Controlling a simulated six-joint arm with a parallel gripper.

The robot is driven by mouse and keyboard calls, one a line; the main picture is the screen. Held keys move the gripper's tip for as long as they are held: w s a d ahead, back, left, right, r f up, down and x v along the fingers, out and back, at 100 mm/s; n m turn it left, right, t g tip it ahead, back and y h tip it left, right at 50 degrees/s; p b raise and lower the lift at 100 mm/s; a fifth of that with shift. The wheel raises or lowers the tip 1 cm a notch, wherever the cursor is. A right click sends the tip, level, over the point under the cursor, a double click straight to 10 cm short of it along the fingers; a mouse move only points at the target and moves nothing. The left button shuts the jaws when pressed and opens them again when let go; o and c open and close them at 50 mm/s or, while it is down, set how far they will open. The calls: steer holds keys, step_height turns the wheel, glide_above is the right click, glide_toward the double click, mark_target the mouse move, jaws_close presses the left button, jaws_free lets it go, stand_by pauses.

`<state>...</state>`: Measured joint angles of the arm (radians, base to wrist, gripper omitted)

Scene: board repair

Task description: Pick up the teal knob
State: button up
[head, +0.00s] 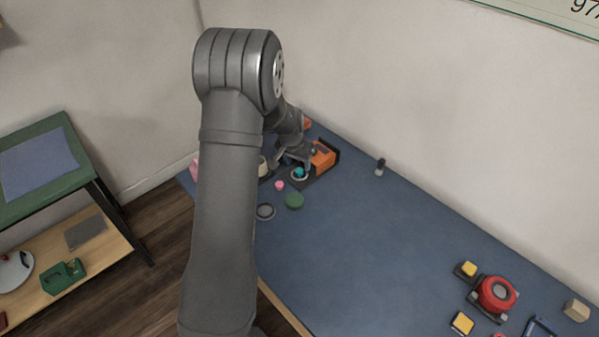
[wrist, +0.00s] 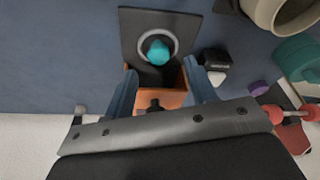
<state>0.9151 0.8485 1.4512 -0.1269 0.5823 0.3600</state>
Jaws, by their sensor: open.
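The teal knob (wrist: 158,53) stands inside a light ring (wrist: 143,39) on a dark square plate (wrist: 130,22) in the wrist view. In the head view the teal knob (head: 299,172) shows at the far part of the blue table, close below my gripper. My gripper (wrist: 157,78) is open and empty. In the wrist view its two blue-grey fingers lie left and right of the knob's line, with their tips a little short of it. In the head view my gripper (head: 290,158) is small and partly merges with the things around it.
An orange block (head: 323,156) adjoins the plate. A pink piece (head: 280,185), a green disc (head: 294,201) and a grey ring (head: 265,211) lie nearby. A beige cup-like thing (wrist: 278,12) is close at the wrist view's upper right. The table's middle is clear; a red round device (head: 496,293) stands far right.

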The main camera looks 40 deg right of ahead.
mark_target(300, 170)
steer(key=shift+x, duration=1.85)
steer(key=shift+s+a, duration=0.1)
steer(key=c, duration=1.1)
steer(key=shift+o, duration=0.2)
steer(key=shift+r, duration=0.1)
